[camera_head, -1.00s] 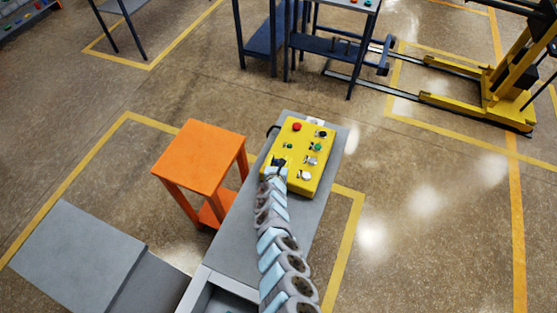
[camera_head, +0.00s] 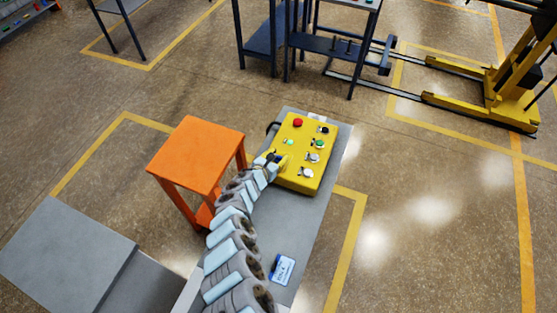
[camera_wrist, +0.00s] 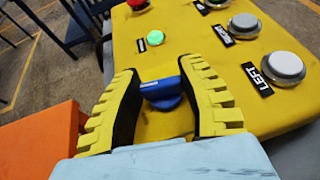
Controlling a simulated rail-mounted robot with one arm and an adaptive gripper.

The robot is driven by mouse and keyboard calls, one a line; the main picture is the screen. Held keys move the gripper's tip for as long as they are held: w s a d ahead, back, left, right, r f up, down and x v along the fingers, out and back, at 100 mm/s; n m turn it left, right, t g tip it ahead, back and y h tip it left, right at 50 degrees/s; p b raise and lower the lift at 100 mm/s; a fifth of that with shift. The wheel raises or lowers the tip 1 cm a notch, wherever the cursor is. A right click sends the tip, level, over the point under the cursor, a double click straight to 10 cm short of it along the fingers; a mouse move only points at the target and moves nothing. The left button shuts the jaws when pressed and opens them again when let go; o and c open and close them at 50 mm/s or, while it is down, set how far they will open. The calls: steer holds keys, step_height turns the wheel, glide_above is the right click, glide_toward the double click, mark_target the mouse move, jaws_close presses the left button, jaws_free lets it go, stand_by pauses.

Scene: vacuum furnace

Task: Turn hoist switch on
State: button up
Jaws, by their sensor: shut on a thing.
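The yellow control box (camera_head: 317,168) lies on the narrow grey table. Its blue switch knob (camera_wrist: 163,90) sits between the two yellow fingers of my gripper (camera_wrist: 158,72) in the wrist view, and the gripper is shut on it. In the body view my gripper (camera_head: 273,159) is at the box's near left corner, where the knob is largely hidden. A small green light (camera_wrist: 155,37) glows above the knob, and it also shows in the body view (camera_head: 290,142).
A red button (camera_head: 298,122) and several silver buttons stand on the box, with a LEFT label (camera_wrist: 257,79) beside one. An orange stool (camera_head: 198,152) stands left of the grey table (camera_head: 334,187). A blue-white card (camera_head: 282,270) lies on its near part.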

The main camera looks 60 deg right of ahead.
steer(key=shift+w+f+m+g+y+b, duration=0.1)
steer(key=shift+f+m+g+y+b, duration=0.15)
steer(key=shift+m+g+b, duration=1.2)
steer(key=shift+f+m+g+y+b, duration=0.1)
steer(key=shift+m+g+y+b, duration=0.35)
steer(key=shift+b, duration=2)
steer(key=shift+r+m+g+b, duration=0.15)
steer(key=shift+m+g+b, duration=0.15)
steer(key=shift+g+b, duration=0.3)
steer(key=shift+r, duration=0.15)
steer(key=o, duration=1.2)
steer(key=v, duration=1.2)
